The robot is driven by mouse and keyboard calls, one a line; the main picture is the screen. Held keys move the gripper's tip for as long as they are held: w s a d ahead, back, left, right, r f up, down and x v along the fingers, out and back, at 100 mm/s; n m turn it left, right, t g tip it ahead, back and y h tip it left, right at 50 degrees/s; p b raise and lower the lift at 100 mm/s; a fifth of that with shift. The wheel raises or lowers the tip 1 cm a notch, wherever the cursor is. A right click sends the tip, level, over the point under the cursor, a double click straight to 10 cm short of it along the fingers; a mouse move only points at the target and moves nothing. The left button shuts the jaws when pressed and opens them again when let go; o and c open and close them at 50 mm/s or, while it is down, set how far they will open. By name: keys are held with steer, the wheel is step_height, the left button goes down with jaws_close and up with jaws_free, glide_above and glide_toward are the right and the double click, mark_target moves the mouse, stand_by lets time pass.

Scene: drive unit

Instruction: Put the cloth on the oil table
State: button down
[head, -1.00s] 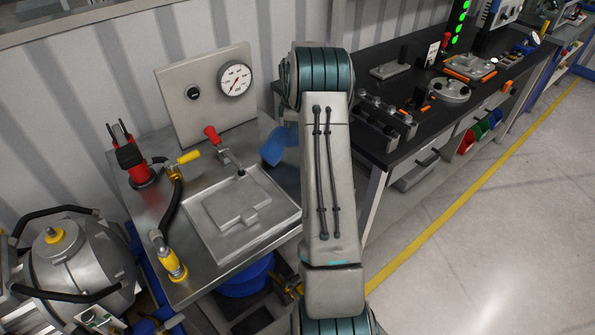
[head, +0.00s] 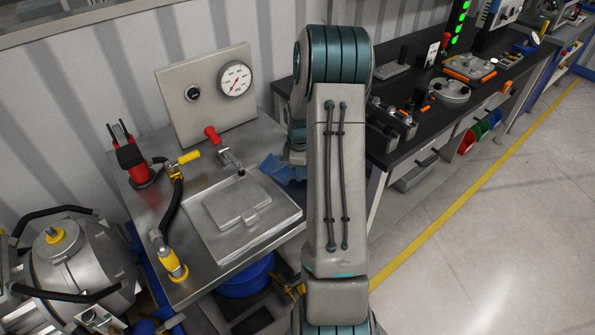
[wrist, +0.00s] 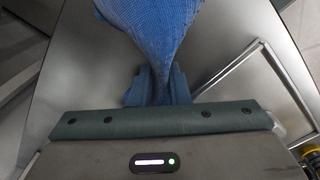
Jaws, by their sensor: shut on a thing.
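A blue cloth (wrist: 150,22) is pinched between the fingers of my gripper (wrist: 158,88) in the wrist view. It bunches at the fingers and spreads out beyond them. In the head view the cloth (head: 282,171) shows at the right side of the steel oil table (head: 190,285), beside my arm. The cloth is over the table's right part; I cannot tell whether it touches the surface. My arm hides most of the gripper in the head view.
The oil table carries a gauge panel (head: 207,95), a red-handled valve (head: 222,147), a raised square plate (head: 243,222), a red tool (head: 132,160) and a yellow-ended hose (head: 172,262). A black workbench (head: 400,155) stands at the right. A metal vessel (head: 70,265) stands at the lower left.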

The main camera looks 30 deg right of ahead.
steer(key=shift+s+a+f, duration=0.15)
steer(key=shift+s+f, duration=0.25)
steer(key=shift+f, duration=0.05)
steer(key=c, duration=1.2)
jaws_free()
steer(key=shift+w+r, duration=0.1)
steer(key=shift+w, duration=0.05)
